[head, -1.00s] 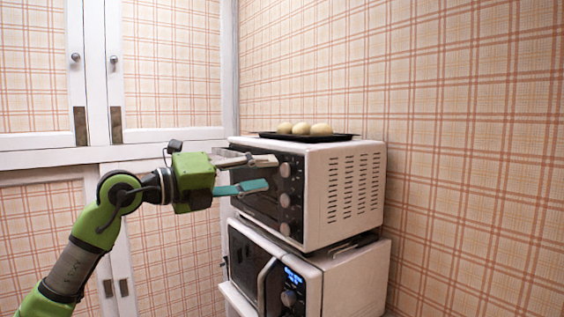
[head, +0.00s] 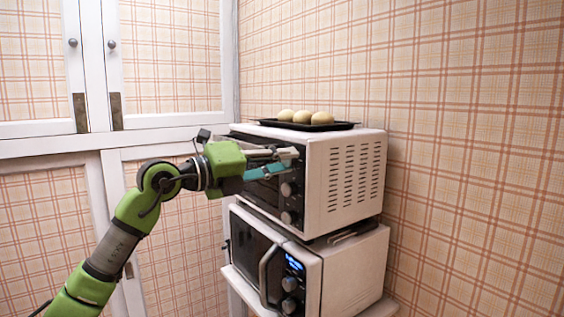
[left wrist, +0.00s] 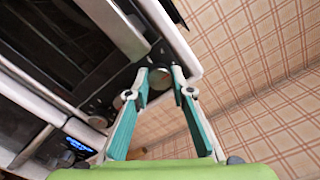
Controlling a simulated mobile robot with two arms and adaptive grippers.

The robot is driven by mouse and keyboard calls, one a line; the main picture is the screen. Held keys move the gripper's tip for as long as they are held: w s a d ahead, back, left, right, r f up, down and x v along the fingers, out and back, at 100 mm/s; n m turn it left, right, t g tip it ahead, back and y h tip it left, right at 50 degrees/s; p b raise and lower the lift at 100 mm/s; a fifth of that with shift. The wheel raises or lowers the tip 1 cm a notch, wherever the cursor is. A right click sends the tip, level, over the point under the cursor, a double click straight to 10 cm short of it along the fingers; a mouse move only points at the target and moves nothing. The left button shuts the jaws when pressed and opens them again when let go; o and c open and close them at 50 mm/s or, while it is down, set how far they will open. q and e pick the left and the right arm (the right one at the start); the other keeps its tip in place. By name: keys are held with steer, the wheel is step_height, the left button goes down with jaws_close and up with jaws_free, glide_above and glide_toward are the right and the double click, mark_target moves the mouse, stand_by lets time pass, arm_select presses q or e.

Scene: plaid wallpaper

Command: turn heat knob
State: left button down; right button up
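A white toaster oven (head: 345,143) stands on top of a microwave. Its dark front has a column of round knobs. The middle knob (head: 287,189) and the lower knob (head: 288,217) show in the head view, while the top knob is mostly hidden behind my left gripper (head: 290,161). In the left wrist view a round silver knob (left wrist: 159,78) sits between the two teal fingers of my left gripper (left wrist: 160,80). The fingers are apart, one on each side of the knob. I cannot tell whether they touch it. My right gripper is not in view.
A dark tray (head: 334,126) with three pale round buns (head: 303,116) lies on the toaster oven. The microwave (head: 350,268) below has a handle, a lit blue display and knobs. White plaid-panelled cupboards (head: 97,140) stand at the left, and a plaid wall is close on the right.

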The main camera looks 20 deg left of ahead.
arm_select(q)
steer(key=m+b, duration=0.1)
steer(key=m, duration=0.2)
steer(key=shift+f+m+b, duration=0.15)
steer(key=shift+m+b, duration=0.2)
steer(key=shift+m, duration=0.05)
steer(key=shift+m+b, duration=0.85)
steer(key=shift+m, duration=1.65)
steer(key=c, duration=1.8)
jaws_free()
steer(key=v, duration=1.2)
